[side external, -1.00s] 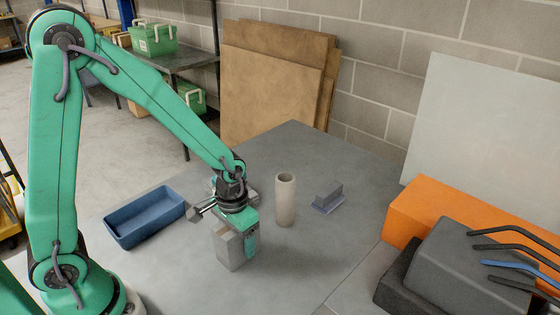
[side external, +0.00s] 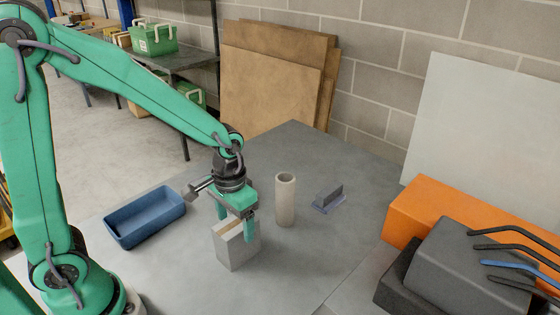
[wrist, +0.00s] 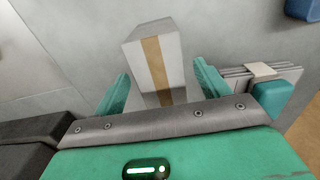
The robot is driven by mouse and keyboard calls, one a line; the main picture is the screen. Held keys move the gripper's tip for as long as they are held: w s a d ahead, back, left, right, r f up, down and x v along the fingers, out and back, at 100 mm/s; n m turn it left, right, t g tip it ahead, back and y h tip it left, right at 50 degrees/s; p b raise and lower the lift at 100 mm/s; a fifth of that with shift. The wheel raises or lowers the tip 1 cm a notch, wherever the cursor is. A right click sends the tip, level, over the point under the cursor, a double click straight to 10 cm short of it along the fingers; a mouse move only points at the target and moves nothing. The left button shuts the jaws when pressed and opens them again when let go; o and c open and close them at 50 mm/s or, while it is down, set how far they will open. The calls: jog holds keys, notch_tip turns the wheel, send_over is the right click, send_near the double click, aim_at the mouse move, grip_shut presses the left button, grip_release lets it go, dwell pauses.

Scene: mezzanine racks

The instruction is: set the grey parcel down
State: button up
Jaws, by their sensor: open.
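The grey parcel (side external: 238,253) is an upright box with a tan tape stripe, standing on the grey table (side external: 300,270). The parcel's lower part is hidden there by my gripper's body.
A pale cylinder (side external: 285,203) stands close to the right of my gripper. A small purple-grey bracket (side external: 328,201) lies further right. A blue tray (side external: 145,220) is on the left. An orange box (side external: 410,215) and dark cases (side external: 465,265) fill the right. The front table is clear.

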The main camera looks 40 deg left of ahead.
notch_tip(320, 180, up, 7)
jog(key=shift+f, duration=0.1)
dwell(0.3)
dwell(0.5)
jog(key=shift+s+a+r, duration=0.25)
jog(key=shift+s+r, duration=0.05)
jog(key=shift+r, duration=0.3)
jog(key=s+a+r+t, duration=0.4)
jog(key=s+r+t, duration=0.1)
jog(key=s+r, duration=0.3)
jog(key=shift+s+a+t, duration=0.25)
jog(key=shift+s+t, duration=0.05)
jog(key=shift+s, duration=0.2)
